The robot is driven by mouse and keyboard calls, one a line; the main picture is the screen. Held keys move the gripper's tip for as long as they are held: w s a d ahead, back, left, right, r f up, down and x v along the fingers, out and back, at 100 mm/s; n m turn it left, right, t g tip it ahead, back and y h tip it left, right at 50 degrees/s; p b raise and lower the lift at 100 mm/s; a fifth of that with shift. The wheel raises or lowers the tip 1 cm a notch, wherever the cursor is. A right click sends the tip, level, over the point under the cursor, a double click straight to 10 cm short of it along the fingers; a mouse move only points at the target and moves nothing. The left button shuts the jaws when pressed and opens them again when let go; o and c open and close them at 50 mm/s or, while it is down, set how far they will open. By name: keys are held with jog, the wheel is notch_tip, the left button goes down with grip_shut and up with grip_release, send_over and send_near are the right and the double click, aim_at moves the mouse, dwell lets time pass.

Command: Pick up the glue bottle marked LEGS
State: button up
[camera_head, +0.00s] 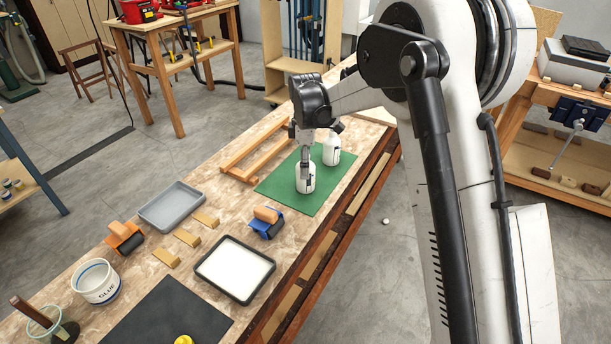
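Two white bottles stand upright on a green mat (328,193) on the workbench: a nearer bottle (305,182) and a farther bottle (332,152) to its right. Each carries a dark mark, too small to read, so I cannot tell which says LEGS. My gripper (305,160) points down at the top of the nearer bottle, its fingers overlapping the bottle's neck in this view. I cannot tell whether the fingers touch it or are closed. The nozzle of the nearer bottle is hidden behind the gripper.
A wooden frame (236,170) lies left of the mat. Nearer are a grey tray (172,207), a dark tray with a white inside (236,270), blue (266,229) and orange (124,239) tools, small wood blocks (187,238) and a GLUE tub (97,284). The mat's near part is clear.

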notch_tip(320, 180, down, 3)
jog(key=shift+f, duration=0.2)
jog(key=c, duration=1.4)
jog(key=shift+r, duration=0.1)
